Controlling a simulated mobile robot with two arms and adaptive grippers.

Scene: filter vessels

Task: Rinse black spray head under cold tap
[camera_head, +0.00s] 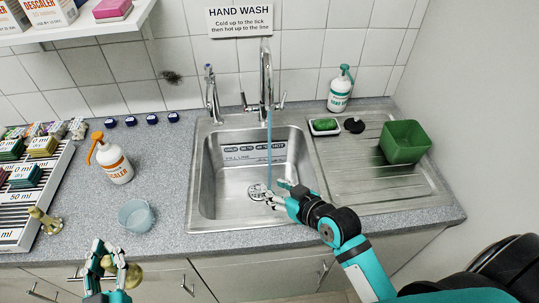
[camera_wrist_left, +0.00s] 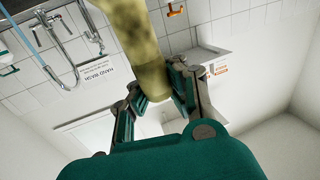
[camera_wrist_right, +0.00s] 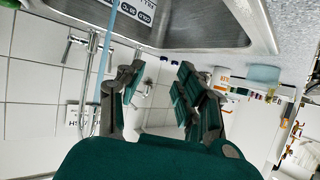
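No object in these frames is clearly a black spray head. A small black item (camera_head: 354,125) lies on the drainboard, too small to identify. The middle tap (camera_head: 266,75) runs a blue stream (camera_head: 269,150) into the steel sink (camera_head: 240,180); the stream also shows in the right wrist view (camera_wrist_right: 112,45). My right gripper (camera_head: 277,193) is low over the sink beside the stream. Its fingers (camera_wrist_right: 155,95) are apart with nothing between them. My left gripper (camera_head: 108,258) is in front of the counter, shut on a yellowish brass piece (camera_wrist_left: 140,40).
A green bin (camera_head: 404,142), a sponge tray (camera_head: 324,126) and a white-teal bottle (camera_head: 340,90) stand right of the sink. A blue cup (camera_head: 136,216), an orange-topped bottle (camera_head: 112,160) and another brass piece (camera_head: 45,220) are on the left. A smaller tap (camera_head: 212,95) stands left of the running one.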

